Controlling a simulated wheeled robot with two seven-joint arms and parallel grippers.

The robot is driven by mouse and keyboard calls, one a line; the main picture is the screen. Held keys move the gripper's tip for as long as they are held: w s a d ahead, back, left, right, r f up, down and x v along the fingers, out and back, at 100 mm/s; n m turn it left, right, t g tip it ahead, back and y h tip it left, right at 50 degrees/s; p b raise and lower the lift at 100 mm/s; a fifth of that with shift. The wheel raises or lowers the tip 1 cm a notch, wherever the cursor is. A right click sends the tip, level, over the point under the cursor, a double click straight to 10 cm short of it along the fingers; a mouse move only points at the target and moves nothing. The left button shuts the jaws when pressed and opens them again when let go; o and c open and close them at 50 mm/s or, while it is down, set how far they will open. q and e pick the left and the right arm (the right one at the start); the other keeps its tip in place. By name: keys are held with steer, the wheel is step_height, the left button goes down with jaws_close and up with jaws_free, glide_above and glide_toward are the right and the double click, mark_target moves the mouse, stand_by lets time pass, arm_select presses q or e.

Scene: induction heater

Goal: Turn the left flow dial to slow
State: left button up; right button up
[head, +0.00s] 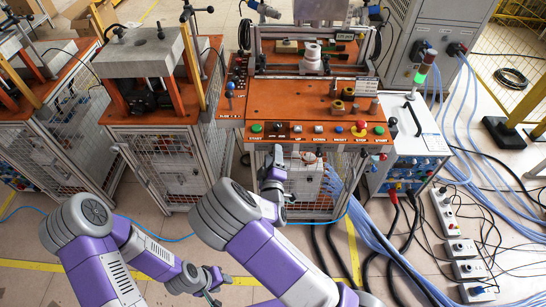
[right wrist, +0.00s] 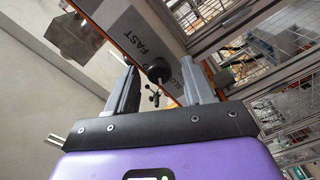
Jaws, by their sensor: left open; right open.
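In the right wrist view, a black round dial (right wrist: 158,72) sits on a grey panel edge, with the word FAST on one side and a partly hidden SLO... on the other. My right gripper (right wrist: 158,88) is open. Its two fingers stand on either side of the dial in the picture, with no clear contact. In the head view, my right gripper (head: 277,152) is just below the front edge of the orange workbench. The dial cannot be made out clearly in the head view. My left gripper (head: 212,288) is open and empty, low over the floor.
The orange workbench (head: 300,97) has a front row of buttons, including a red emergency stop (head: 361,125). A blue-knobbed lever (head: 230,86) stands at its left. A press (head: 145,55) is further left. Cables (head: 375,235) run across the floor at the right.

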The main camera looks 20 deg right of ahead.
steer(key=shift+s, duration=0.1)
steer(key=v, duration=0.7)
steer(key=shift+s+p, duration=0.2)
steer(key=shift+p, duration=0.25)
steer(key=shift+a, duration=0.1)
steer(key=s+d+f+m+g+y, duration=0.1)
steer(key=s+f+m+g, duration=0.15)
steer(key=f, duration=0.35)
steer(key=s+d+f+m+g, duration=0.1)
steer(key=s+f+m+g, duration=0.1)
steer(key=s+f+g, duration=0.3)
steer(key=s+d+f+m+g+y, duration=0.1)
steer(key=d+f+m+g, duration=0.1)
steer(key=f, duration=0.6)
steer(key=s+a+f+m+g+y, duration=0.3)
steer(key=s+a+m+g+y, duration=0.2)
steer(key=s, duration=0.7)
steer(key=a+g+y, duration=0.2)
steer(key=shift+s+a, duration=0.2)
steer(key=shift+a, duration=0.1)
